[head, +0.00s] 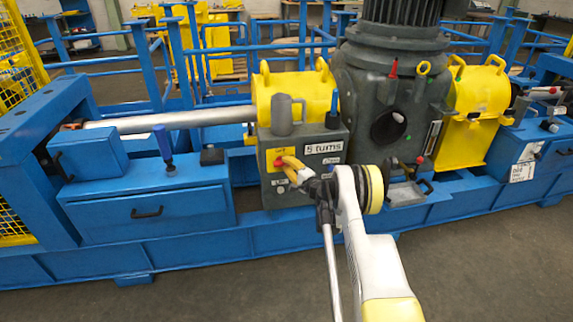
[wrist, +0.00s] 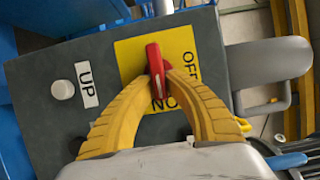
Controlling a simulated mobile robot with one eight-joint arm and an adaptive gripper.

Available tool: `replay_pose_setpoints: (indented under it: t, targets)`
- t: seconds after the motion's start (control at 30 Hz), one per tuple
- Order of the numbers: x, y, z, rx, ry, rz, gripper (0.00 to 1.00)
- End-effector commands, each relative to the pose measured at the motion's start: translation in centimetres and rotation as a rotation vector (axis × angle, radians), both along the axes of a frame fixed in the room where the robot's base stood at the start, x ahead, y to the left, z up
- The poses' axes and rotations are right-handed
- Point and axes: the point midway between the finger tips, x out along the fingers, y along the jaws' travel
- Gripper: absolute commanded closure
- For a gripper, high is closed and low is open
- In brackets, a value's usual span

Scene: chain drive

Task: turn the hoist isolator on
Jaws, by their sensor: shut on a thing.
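The isolator has a red handle (wrist: 154,62) on a yellow plate (wrist: 128,50) marked OFF and ON. In the wrist view the handle runs nearly up and down, its lower end close to the ON marking, and OFF is to its right. My gripper (wrist: 165,72) has its two yellow fingers closed on the handle from both sides. The fingers partly cover the plate. In the head view my gripper (head: 285,163) reaches the yellow plate (head: 271,154) on the front of the grey box (head: 330,170); only a little red shows there.
In the wrist view a white button (wrist: 63,89) sits next to an UP label (wrist: 86,84). A blue drawer (head: 150,212) is left, machinery right; the floor in front is clear.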

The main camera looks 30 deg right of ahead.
Motion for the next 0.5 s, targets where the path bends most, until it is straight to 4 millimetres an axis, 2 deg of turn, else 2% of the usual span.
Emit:
replay_pose_setpoints:
  t: [0.2,0.23,0.3,0.5]
  targets:
    - [0.04,0.08,0.02,0.000,0.000,0.001,1.00]
    - [0.04,0.08,0.02,0.000,0.000,0.001,0.79]
    - [0.04,0.09,0.02,0.000,0.000,0.001,0.62]
    - [0.02,0.05,0.01,-0.001,0.000,0.001,0.62]
